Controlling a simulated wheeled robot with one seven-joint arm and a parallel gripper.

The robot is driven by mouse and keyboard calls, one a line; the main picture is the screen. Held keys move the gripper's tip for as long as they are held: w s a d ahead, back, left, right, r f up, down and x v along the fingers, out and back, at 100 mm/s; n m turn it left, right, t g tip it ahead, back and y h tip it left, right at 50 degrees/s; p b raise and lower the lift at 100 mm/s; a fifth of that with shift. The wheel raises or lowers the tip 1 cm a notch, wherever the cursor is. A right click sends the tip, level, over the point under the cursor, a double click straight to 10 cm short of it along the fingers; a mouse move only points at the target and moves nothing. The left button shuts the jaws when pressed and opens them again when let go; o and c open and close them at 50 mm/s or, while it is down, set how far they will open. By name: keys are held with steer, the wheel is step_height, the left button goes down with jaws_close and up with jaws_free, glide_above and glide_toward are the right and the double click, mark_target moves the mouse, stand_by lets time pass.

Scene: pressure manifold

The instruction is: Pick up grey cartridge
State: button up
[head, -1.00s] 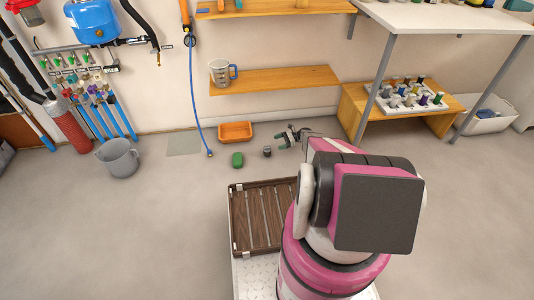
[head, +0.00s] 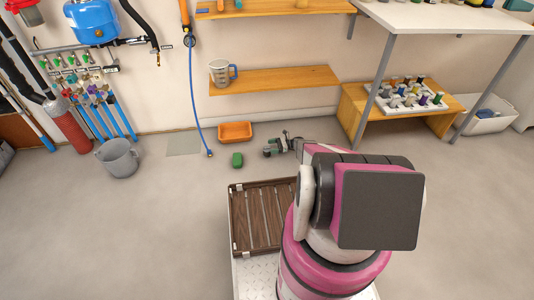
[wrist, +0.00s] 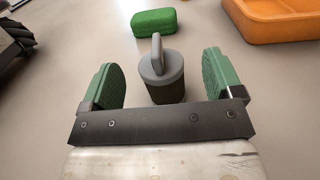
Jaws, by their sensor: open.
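The grey cartridge (wrist: 163,75) stands upright on the floor in the wrist view, with a lighter grey cap and a raised handle on top and a dark ribbed lower body. My gripper (wrist: 162,80) is open, its two green-padded fingers on either side of the cartridge. I see gaps between the cartridge and both pads. In the head view my gripper (head: 271,148) is low near the floor, right of the green block, and I cannot make out the cartridge clearly there.
A green block (wrist: 154,22) lies just beyond the cartridge; it also shows in the head view (head: 237,160). An orange bin (head: 236,131) stands behind it, near the wall. A wooden slatted tray (head: 236,215) is in front.

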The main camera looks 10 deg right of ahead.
mark_target(267, 147)
steer(key=a, duration=0.3)
steer(key=shift+s+a+r, duration=0.1)
steer(key=shift+s+a, duration=0.1)
steer(key=shift+a, duration=0.2)
steer(key=shift+c, duration=0.4)
steer(key=c, duration=1)
steer(key=shift+o, duration=0.2)
steer(key=shift+r, duration=0.15)
